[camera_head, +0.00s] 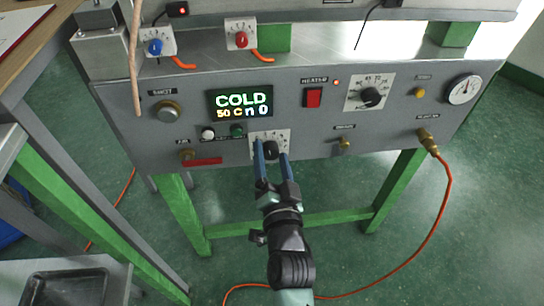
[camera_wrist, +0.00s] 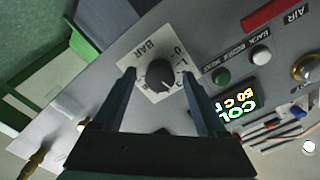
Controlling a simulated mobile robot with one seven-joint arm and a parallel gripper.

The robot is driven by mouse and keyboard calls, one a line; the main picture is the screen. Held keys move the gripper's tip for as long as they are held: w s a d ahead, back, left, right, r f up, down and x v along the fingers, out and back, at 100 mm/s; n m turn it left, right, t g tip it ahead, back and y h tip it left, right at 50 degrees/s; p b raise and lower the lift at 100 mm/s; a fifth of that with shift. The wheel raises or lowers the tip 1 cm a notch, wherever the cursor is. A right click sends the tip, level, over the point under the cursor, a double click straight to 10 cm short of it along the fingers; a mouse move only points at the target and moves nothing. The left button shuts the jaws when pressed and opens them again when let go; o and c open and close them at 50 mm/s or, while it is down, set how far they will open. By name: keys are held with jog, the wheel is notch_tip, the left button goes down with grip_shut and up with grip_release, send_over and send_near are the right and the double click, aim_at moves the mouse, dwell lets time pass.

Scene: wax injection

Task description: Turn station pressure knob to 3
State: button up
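The station pressure knob (camera_head: 271,149) is a black knob on a white dial plate low on the grey panel. In the wrist view the knob (camera_wrist: 160,73) sits on its plate (camera_wrist: 150,50), marked BAR with numbers around it. My gripper (camera_head: 268,150) is open with its two blue fingers one on each side of the knob. In the wrist view my gripper (camera_wrist: 165,78) shows a gap between each finger and the knob. The exact number the pointer shows is too small to tell.
A display (camera_head: 240,102) reads COLD, 50 C, n 0. A green button (camera_head: 237,130) and white button (camera_head: 208,133) are close to the dial's upper left. A heater dial (camera_head: 370,96), red switch (camera_head: 313,97), gauge (camera_head: 463,89) and orange hose (camera_head: 446,190) are to the right.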

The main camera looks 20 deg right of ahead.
jog(key=shift+s, duration=0.1)
jog(key=p+v, duration=0.2)
jog(key=v, duration=1.1)
dwell(0.3)
